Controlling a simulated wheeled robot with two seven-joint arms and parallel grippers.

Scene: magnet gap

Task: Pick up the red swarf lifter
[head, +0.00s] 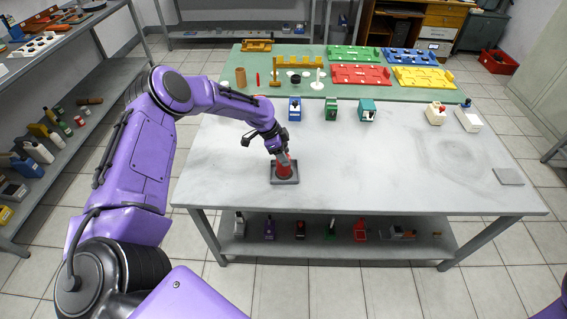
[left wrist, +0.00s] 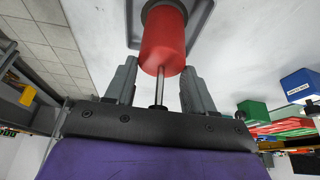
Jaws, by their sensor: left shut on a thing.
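The red swarf lifter (head: 284,169) stands upright on a dark square base plate (head: 285,181) near the front left of the grey table. In the left wrist view it shows as a red cylinder (left wrist: 163,42) with a thin metal rod (left wrist: 159,86) running toward my wrist. My left gripper (head: 282,157) is above the lifter, pointing down. The fingers hide part of the lifter's top in the head view. My right gripper is not in view.
Blue, green and teal small machines (head: 331,109) stand behind on the grey table (head: 400,180), with white ones (head: 436,114) at the right. A grey flat plate (head: 508,176) lies at the far right. The table's middle is clear. Several items sit on the shelf below.

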